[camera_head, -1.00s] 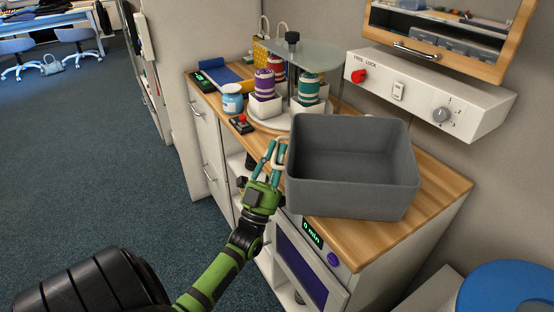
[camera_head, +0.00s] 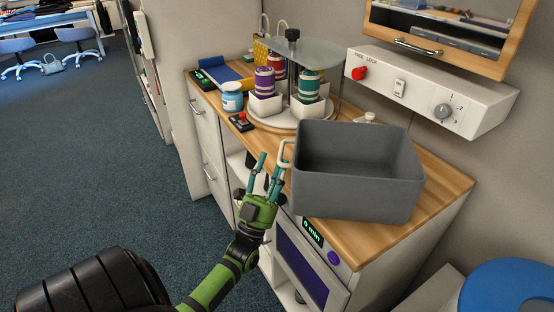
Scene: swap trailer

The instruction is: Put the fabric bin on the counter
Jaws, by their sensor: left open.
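The grey fabric bin (camera_head: 352,190) is upright, empty and open at the top, over the wooden counter (camera_head: 447,187). Its base appears to rest on the counter top, with its near left corner by the front edge; its underside is hidden. A beige loop handle (camera_head: 285,155) sticks out on its left side. My left gripper (camera_head: 271,164) is open just left of the bin, in front of the counter edge, with its fingers close to the handle. Whether a finger touches the handle or bin, I cannot tell. My right gripper is not in view.
Left of the bin, a turntable (camera_head: 270,121) holds thread spools in white holders. A blue jar (camera_head: 232,97) and a small red-button device (camera_head: 241,122) stand nearby. A white control panel (camera_head: 430,95) is on the wall behind. Bare counter lies right of the bin.

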